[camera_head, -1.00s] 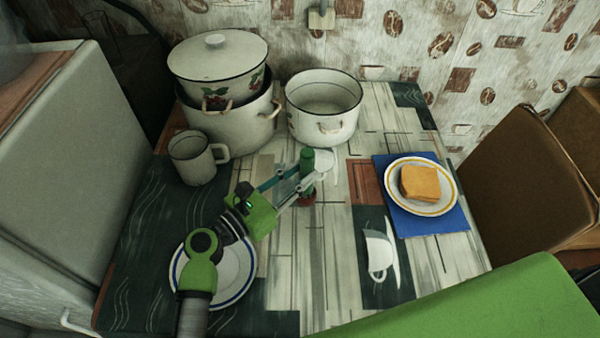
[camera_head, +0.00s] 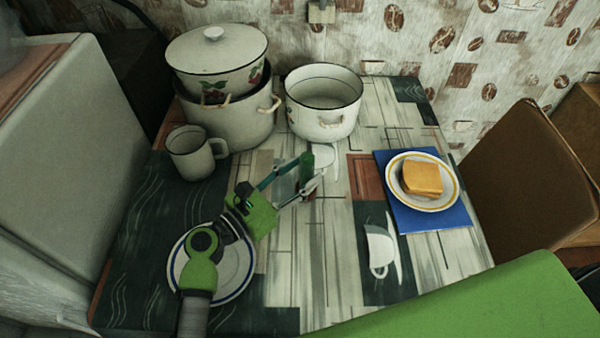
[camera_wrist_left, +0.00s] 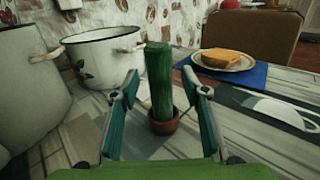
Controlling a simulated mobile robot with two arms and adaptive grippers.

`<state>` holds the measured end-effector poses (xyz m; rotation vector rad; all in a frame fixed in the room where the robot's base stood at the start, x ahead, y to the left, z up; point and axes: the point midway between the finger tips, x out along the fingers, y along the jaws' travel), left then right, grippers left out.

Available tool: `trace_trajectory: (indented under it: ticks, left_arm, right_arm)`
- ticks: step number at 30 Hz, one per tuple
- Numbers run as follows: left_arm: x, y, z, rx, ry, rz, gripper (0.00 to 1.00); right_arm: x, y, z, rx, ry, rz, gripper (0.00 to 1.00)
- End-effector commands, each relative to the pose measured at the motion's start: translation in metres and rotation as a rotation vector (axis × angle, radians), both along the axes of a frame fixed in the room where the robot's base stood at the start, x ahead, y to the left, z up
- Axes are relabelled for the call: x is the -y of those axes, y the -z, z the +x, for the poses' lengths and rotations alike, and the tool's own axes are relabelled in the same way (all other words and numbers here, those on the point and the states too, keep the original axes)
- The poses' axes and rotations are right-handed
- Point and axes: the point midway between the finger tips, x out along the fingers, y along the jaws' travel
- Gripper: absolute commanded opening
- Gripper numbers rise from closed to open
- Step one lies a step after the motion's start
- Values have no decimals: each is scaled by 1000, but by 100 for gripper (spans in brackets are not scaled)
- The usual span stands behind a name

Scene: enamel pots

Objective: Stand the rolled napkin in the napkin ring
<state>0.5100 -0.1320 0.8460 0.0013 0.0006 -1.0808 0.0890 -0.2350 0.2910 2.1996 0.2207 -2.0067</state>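The rolled napkin (camera_wrist_left: 160,80) is a dark green cylinder. In the left wrist view it stands roughly upright, its lower end inside the reddish-brown napkin ring (camera_wrist_left: 164,123), which sits on the table. My left gripper (camera_wrist_left: 160,76) is open, one finger on each side of the napkin, with visible gaps to it. In the head view my left gripper (camera_head: 312,171) is around the napkin (camera_head: 306,172), and its fingers partly hide napkin and ring. My right gripper is not in view.
A white pot (camera_head: 324,105) stands behind, stacked pots (camera_head: 232,125) and a mug (camera_head: 196,154) to the left. A blue-rimmed plate (camera_head: 243,277) lies under my left arm. A bread plate (camera_head: 452,191) on a blue mat (camera_head: 437,224) is at right.

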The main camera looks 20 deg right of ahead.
Motion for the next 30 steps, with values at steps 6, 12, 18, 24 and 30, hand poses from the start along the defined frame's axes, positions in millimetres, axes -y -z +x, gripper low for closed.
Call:
trace_trajectory:
  ticks: [6, 12, 18, 24, 30]
  left_arm:
    - [-21, 2, -11, -1, -1, 3, 42]
    - [-59, 1, -32, -1, 0, 4, 42]
    - [-91, 1, -48, -2, -1, 2, 42]
    - [-105, 0, -56, 0, 0, 1, 42]
    - [-106, 0, -56, 0, 0, 0, 42]
  right_arm:
    - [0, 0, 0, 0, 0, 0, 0]
    - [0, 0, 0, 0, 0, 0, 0]
    - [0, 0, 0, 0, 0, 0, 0]
    - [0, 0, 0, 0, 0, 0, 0]
    - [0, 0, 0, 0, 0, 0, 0]
